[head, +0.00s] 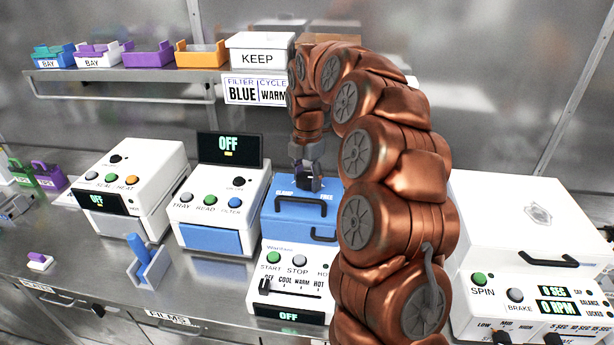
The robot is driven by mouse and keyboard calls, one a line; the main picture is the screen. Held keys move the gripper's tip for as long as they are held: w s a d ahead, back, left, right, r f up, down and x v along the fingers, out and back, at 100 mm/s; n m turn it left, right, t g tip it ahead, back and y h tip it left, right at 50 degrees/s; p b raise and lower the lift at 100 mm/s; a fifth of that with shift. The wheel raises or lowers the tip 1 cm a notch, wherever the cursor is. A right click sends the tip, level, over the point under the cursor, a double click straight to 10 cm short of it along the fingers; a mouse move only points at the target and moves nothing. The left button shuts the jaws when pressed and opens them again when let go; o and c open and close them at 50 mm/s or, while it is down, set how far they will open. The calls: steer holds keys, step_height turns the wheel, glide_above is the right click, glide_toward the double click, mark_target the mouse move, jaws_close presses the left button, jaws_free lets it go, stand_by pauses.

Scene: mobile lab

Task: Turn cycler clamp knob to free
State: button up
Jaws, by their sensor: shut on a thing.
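The cycler (262,283) stands near the middle of the bench, a white box with a blue lid (283,217) that has a dark handle (324,237) at its front. Small lettering on the lid top reads like CLAMP on the left and FREE on the right. My gripper (309,184) points down onto the lid top between these two words and is shut on the clamp knob. The knob is hidden by the fingers, so its angle cannot be told. The cycler's display (288,316) reads OFF.
A white sealer (133,165) and a reader with a blue front (217,195) stand to the left, and a white centrifuge (535,225) to the right. My arm hides the cycler's right side. A shelf (130,90) with colored trays and a KEEP box (259,54) hangs behind.

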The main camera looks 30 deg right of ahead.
mark_target(307, 177)
stand_by(0.5)
steer(key=o, duration=1.2)
steer(key=shift+c, duration=0.2)
step_height(307, 177, up, 12)
steer(key=shift+a, duration=0.1)
stand_by(0.3)
